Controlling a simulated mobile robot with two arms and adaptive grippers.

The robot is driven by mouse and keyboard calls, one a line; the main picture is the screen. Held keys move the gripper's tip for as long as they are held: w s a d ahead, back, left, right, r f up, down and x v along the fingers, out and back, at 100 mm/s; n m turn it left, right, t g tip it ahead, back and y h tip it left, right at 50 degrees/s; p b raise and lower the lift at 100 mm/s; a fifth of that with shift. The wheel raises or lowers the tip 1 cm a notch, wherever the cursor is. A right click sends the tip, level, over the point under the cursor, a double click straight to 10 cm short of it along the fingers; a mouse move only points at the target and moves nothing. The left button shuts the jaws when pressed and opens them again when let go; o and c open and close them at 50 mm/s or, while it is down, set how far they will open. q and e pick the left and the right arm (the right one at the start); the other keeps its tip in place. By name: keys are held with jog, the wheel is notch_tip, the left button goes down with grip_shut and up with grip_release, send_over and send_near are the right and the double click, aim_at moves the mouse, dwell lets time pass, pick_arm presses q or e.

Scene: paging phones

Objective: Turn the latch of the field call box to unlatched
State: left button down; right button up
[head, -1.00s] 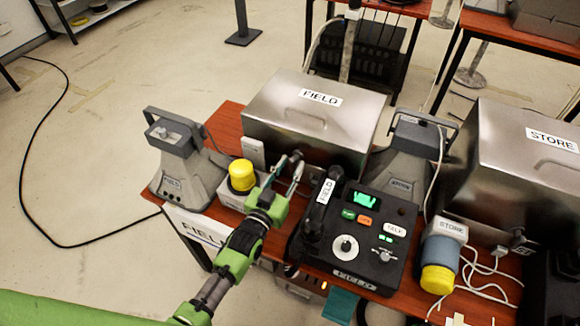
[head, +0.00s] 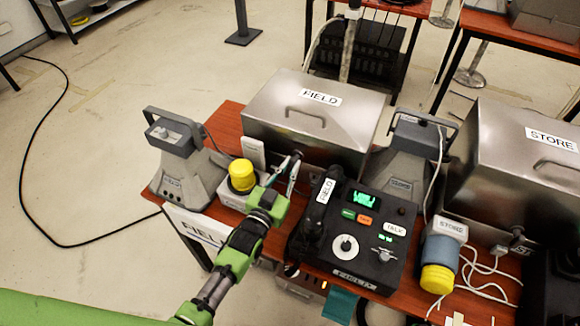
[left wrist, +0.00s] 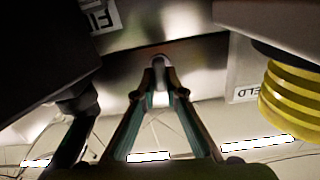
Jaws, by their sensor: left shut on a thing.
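The field call box (head: 318,112) is a silver metal box with a FIELD label and a handle on its lid, standing at the back of the red-brown table. Its latch is on the front face, mostly hidden behind my fingers in the head view. My left gripper (head: 293,174) reaches to that front face. In the left wrist view, the fingers of my left gripper (left wrist: 159,85) close together on the small metal latch (left wrist: 158,62) at the box front. I cannot tell the latch's exact angle. My right gripper is not in view.
The yellow-capped field unit (head: 242,176) stands close left of my gripper. The black FIELD desk phone (head: 345,245) stands to its right. A grey horn speaker (head: 184,160) is at the left. The STORE box (head: 515,165) is at the right.

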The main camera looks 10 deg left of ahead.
pick_arm(q)
jog(key=m, duration=0.4)
jog(key=shift+f, duration=0.1)
jog(key=m+b, duration=0.1)
jog(key=m, duration=0.3)
jog(key=shift+d+f+m, duration=0.1)
jog(key=shift+d+m, duration=0.05)
jog(key=shift+m, duration=0.25)
jog(key=m+b, duration=0.1)
jog(key=m, duration=0.3)
jog(key=shift+f+m+b, duration=0.1)
jog(key=shift+m+b, duration=0.75)
jog(key=shift+m, duration=0.95)
jog(key=c, duration=2.1)
grip_release()
